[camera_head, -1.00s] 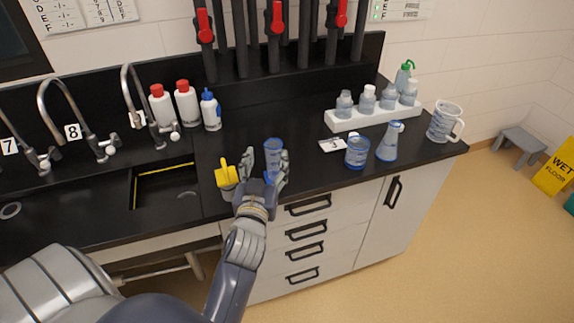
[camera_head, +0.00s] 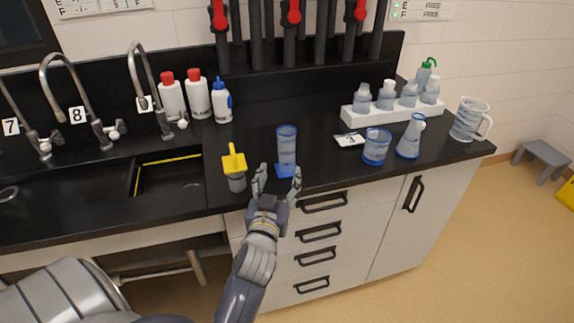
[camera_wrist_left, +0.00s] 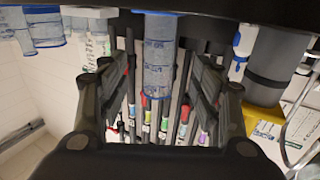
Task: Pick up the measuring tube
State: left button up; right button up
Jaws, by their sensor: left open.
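The measuring tube (camera_head: 287,146) is a clear cylinder with a blue rim and a blue foot. It stands upright on the black counter near its front edge. My left gripper (camera_head: 278,183) is open and empty at the counter's front edge, just in front of the tube's foot. In the left wrist view, which is upside down, the measuring tube (camera_wrist_left: 159,60) shows in the gap between the two fingers (camera_wrist_left: 158,90), apart from them. My right gripper is not in view.
A beaker (camera_head: 376,147), a flask (camera_head: 410,138) and a jug (camera_head: 469,120) stand to the right. A sink (camera_head: 165,180) lies left. Bottles (camera_head: 196,97) stand behind; counter beside the tube is clear.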

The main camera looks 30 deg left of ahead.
aim_at(286, 158)
pick_arm(q)
jog(key=p+x, duration=0.1)
jog(key=x, duration=0.4)
jog(key=shift+w+a+r, duration=0.1)
jog(key=shift+w, duration=0.2)
jog(key=shift+p+x, duration=0.5)
jog(key=shift+x, duration=1.9)
jog(key=c, duration=1.1)
